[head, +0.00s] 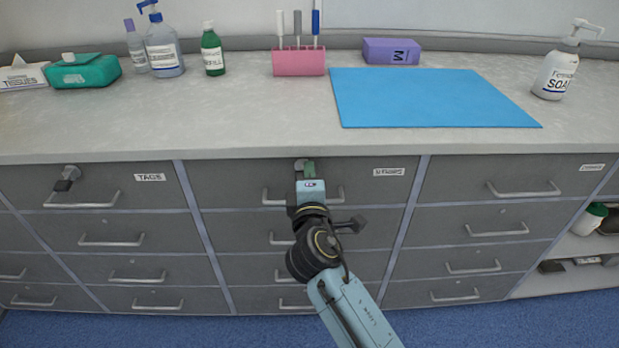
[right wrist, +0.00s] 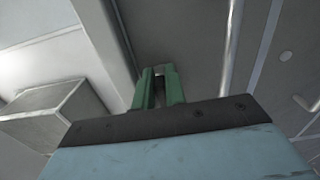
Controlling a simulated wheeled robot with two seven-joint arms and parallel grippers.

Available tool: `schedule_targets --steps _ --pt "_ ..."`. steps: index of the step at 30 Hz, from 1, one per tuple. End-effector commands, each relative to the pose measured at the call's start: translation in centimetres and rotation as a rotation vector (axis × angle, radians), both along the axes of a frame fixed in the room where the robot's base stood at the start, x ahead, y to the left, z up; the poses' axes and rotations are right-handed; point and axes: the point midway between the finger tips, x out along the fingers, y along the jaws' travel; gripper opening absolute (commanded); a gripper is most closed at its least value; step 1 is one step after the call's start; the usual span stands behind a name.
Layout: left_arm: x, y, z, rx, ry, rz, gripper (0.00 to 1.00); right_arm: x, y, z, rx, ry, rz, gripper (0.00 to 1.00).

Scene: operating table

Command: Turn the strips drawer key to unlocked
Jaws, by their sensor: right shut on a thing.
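The strips drawer (head: 235,183) is the top drawer of the middle column, with a small white label (head: 395,172) at its upper right. A grey lock (head: 300,163) sits at its top centre, just under the counter edge. My right gripper (head: 309,168) is at this lock, its green fingers shut on the key there. The key is almost wholly hidden by the fingers, so I cannot tell which way it is turned. In the right wrist view, the fingers (right wrist: 159,88) stand close together with a narrow dark piece between them. My left gripper is not in view.
The strips drawer's handle (head: 334,195) runs behind my gripper. The tags drawer (head: 110,178) at left has its own key (head: 67,178) in its lock. The counter (head: 230,115) above holds bottles, a pink holder (head: 298,63) and a blue mat (head: 430,98). The visible drawers are closed.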

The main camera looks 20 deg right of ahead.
Motion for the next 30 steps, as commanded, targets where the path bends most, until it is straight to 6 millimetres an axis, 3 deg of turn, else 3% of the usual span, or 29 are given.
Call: schedule_targets --steps 19,20,24,30 --pt "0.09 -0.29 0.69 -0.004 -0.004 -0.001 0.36 -0.01 0.08 -0.12 0.047 -0.011 0.002 0.00" --pt "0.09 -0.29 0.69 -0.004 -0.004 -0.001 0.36 -0.01 0.08 -0.12 0.047 -0.011 0.002 0.17" --pt "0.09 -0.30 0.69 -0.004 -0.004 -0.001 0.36 0.00 0.06 -0.10 0.045 -0.012 0.001 0.35" --pt "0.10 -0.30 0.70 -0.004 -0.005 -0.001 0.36 0.00 0.04 -0.07 0.044 -0.012 0.001 0.35"
